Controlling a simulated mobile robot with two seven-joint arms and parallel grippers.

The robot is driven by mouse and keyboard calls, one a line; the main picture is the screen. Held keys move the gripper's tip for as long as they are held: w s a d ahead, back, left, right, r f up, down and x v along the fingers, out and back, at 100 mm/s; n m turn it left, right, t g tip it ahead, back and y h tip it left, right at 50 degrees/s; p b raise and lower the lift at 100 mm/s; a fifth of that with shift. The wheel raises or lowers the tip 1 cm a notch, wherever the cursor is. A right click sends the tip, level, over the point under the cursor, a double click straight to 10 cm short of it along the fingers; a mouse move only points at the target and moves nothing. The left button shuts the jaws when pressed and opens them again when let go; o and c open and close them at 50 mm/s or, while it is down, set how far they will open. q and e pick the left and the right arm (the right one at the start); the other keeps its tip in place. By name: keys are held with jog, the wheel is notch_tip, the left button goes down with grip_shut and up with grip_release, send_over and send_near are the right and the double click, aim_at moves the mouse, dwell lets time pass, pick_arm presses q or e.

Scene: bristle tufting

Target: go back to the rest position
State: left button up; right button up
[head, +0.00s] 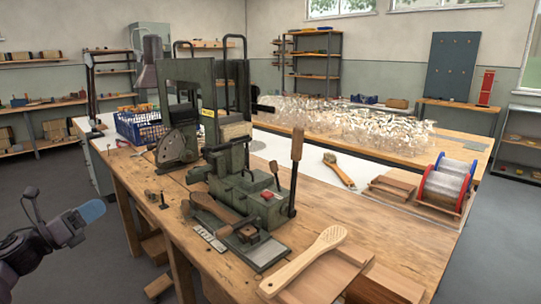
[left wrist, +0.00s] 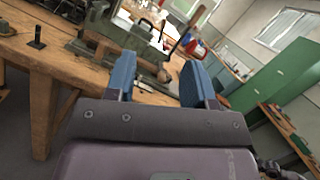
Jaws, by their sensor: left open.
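My left gripper (head: 90,212) is at the left of the head view, in the air beside the workbench's left edge and apart from it. In the left wrist view its two blue fingers (left wrist: 158,80) stand wide apart, with nothing seen between them that they hold. The green tufting machine (head: 245,175) stands on the wooden workbench (head: 150,205), to the right of my left gripper. A wooden brush body (head: 212,208) lies at the machine's front. My right gripper is in neither view.
A wooden paddle brush (head: 305,262) lies on boards at the bench's front edge. Wire spools (head: 447,185) stand at the right, and a blue crate (head: 140,127) sits at the back left. A brush (head: 339,170) lies mid-bench. Floor left of the bench looks clear.

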pick_arm(q)
jog(key=s+d+f+n+y+b, duration=0.1)
jog(key=s+d+f+n+y, duration=0.25)
jog(key=s+f+n, duration=0.5)
jog(key=s+d+f+n+y+b, duration=0.2)
jog(key=s+d+f+n, duration=0.25)
jog(key=f, duration=0.75)
jog(key=s+d+f+n+y+b, duration=0.1)
jog(key=s+d+f+n+y, duration=0.2)
jog(key=s+f+n, duration=0.55)
jog(key=s+d+f+n+g+y+b, duration=0.2)
jog(key=s+d+f+n+g, duration=0.15)
jog(key=s+n, duration=0.45)
jog(key=s+d+f+n+g+y+b, duration=0.1)
jog(key=s+d+f+n+g, duration=0.25)
jog(key=s+n, duration=0.45)
notch_tip(320, 180, up, 10)
jog(key=s+t+p, duration=0.1)
jog(key=s+p, duration=0.1)
jog(key=p, duration=1.4)
jog(key=shift+s+a+y, duration=0.15)
jog(key=shift+a+y, duration=0.2)
jog(key=shift+a, duration=0.1)
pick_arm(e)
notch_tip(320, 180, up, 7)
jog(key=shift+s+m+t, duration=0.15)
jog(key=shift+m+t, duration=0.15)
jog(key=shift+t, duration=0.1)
